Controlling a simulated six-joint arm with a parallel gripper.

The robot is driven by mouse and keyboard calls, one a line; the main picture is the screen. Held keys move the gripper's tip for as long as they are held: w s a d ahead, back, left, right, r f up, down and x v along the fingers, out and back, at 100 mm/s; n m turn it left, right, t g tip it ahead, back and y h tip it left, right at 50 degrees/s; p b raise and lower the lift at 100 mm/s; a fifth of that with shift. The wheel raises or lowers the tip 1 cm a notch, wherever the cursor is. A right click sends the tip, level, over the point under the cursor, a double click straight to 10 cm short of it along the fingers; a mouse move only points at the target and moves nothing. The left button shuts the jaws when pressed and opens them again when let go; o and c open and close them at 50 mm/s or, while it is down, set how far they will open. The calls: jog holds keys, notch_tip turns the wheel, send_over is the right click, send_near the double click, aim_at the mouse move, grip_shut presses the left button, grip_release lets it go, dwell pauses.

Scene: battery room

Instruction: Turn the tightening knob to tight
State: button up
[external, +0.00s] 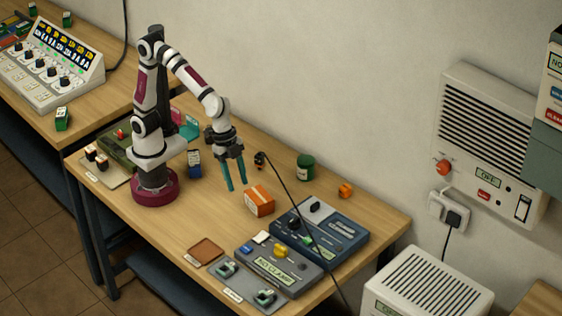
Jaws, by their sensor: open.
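My gripper (236,187), with two teal fingers pointing down, is open and empty above the table, behind and left of an orange box. A grey panel device (241,262) sits at the front of the table, with a display (275,268) that seems to read "NO CLAMP". A yellow knob (281,251) stands on this device; I cannot read its label, so I cannot tell for sure that it is the tightening knob. My gripper is well apart from it. Two dark clamp-like fittings (227,268) (265,297) are at the device's front edge.
A blue device (345,243) with knobs stands behind the grey one, and a black cable crosses it. The orange box (259,201) lies between my gripper and the devices. A green can (305,167), an orange item (345,190) and a brown tray (205,251) are nearby.

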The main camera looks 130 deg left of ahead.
jog(key=n+t, duration=0.1)
send_near(280, 247)
jog(key=x, duration=0.8)
jog(key=shift+s, duration=0.1)
grip_shut()
